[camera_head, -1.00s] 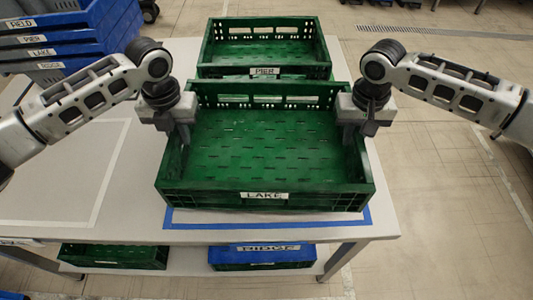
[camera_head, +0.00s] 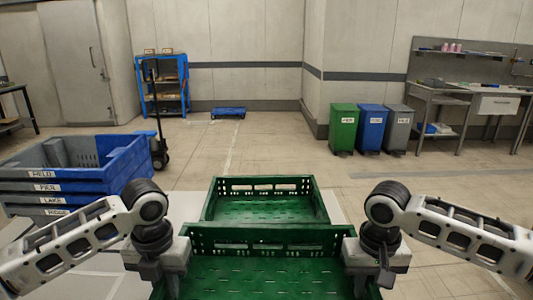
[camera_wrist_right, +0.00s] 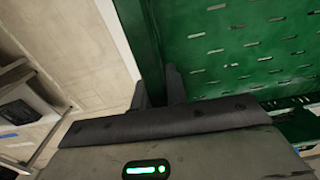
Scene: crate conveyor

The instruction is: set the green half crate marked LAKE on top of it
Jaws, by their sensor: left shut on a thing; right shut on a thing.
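The green crate marked LAKE in the earlier head view (camera_head: 265,229) is in front of me between my grippers; its label is now below the picture. My left gripper (camera_head: 172,284) is shut on its left wall. My right gripper (camera_head: 361,281) is shut on its right wall; the right wrist view shows both fingers (camera_wrist_right: 158,88) around that wall. The crate's inside looks empty. Its height above the table cannot be told. Behind it is a second green crate (camera_head: 265,181), whose PIER label is now hidden.
A stack of blue crates (camera_head: 60,187) marked FIELD, PIER, LAKE and RIDGE stands at left, with a pallet jack (camera_head: 157,150) behind. A low blue dolly (camera_head: 228,112) lies on the far floor. Bins (camera_head: 343,129) and a workbench (camera_head: 440,103) stand at right. The middle floor is clear.

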